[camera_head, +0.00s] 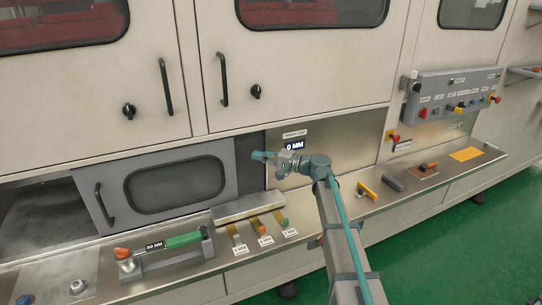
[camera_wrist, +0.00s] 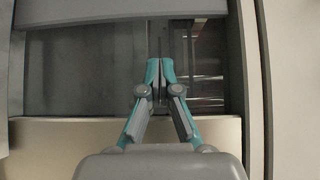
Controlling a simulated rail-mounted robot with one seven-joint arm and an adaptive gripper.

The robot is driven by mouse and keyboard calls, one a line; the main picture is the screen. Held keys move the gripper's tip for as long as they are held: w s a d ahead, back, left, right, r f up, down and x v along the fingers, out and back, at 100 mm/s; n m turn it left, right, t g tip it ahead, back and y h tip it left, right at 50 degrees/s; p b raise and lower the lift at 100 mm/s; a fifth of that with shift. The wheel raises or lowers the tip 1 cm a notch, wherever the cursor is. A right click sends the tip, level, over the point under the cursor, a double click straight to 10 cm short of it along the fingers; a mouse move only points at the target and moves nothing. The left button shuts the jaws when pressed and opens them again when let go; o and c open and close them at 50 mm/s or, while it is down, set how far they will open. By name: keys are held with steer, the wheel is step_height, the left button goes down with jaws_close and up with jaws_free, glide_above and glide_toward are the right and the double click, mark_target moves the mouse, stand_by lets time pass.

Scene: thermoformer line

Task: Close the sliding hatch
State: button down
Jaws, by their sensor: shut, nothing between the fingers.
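The sliding hatch (camera_head: 143,190) is a grey panel with a dark rounded window (camera_head: 176,183) and a black vertical handle (camera_head: 104,205) near its left edge. It sits low in the machine's front. A dark opening (camera_head: 38,218) shows to its left, and a narrow dark strip (camera_head: 249,163) to its right. My gripper (camera_head: 262,156) is by this strip, right of the hatch, apart from the handle. In the wrist view my gripper (camera_wrist: 160,66) is shut and empty, pointing at a dark recess (camera_wrist: 190,50) between grey panels. The handle is not clear in the wrist view.
A control box (camera_head: 455,95) juts out at right.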

mark_target(243, 157)
steer(key=a, duration=0.1)
steer(key=a+p, duration=0.1)
steer(key=a, duration=0.2)
steer(key=shift+s+r, duration=0.1)
steer(key=shift+s, duration=0.15)
steer(key=shift+s+a+p, duration=0.3)
steer(key=shift+a+p, duration=0.1)
steer(key=shift+a, duration=0.3)
